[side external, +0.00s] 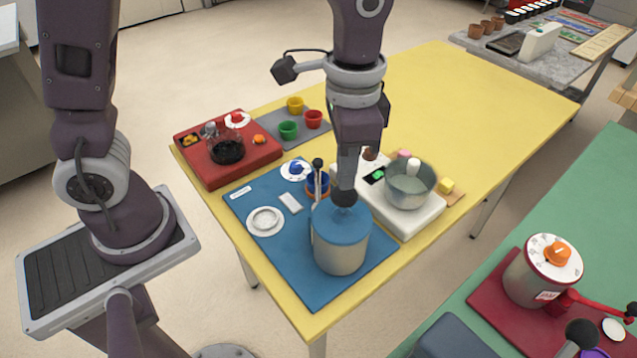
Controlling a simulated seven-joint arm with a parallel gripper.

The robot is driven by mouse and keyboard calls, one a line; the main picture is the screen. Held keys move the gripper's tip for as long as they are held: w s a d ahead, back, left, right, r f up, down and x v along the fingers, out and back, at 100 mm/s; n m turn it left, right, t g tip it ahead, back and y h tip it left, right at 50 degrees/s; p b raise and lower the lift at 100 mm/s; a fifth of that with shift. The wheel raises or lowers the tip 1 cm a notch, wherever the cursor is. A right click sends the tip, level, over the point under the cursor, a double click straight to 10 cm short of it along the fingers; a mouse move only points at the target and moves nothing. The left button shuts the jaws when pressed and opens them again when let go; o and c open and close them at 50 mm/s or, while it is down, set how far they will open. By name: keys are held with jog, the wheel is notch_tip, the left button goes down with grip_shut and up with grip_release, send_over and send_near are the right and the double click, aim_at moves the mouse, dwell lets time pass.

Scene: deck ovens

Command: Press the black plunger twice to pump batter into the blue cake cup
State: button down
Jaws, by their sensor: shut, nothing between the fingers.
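A pale canister (338,256) with a blue lid (341,222) stands on the blue mat. The black plunger (344,197) is a round knob on top of the lid. My gripper (347,186) is shut and empty, pointing down directly over the plunger. Its tips appear to meet the knob, but I cannot tell whether they touch it. The blue cake cup (317,187) stands behind and left of the canister. It is partly hidden by a thin upright lever with a black knob (318,163). The cup's contents are not clear.
The blue mat (300,285) also holds a white dish (265,220) and a blue-knobbed dial (296,170). A white scale with a metal bowl (408,190) stands close on the right. A red unit (225,165) and coloured cups (288,129) are behind left. The yellow table's far right is clear.

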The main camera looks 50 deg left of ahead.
aim_at(345, 192)
jog(key=shift+f, duration=2)
jog(key=shift+r, duration=2.05)
jog(key=shift+f, duration=0.15)
jog(key=shift+f, duration=1.9)
jog(key=shift+r, duration=2.05)
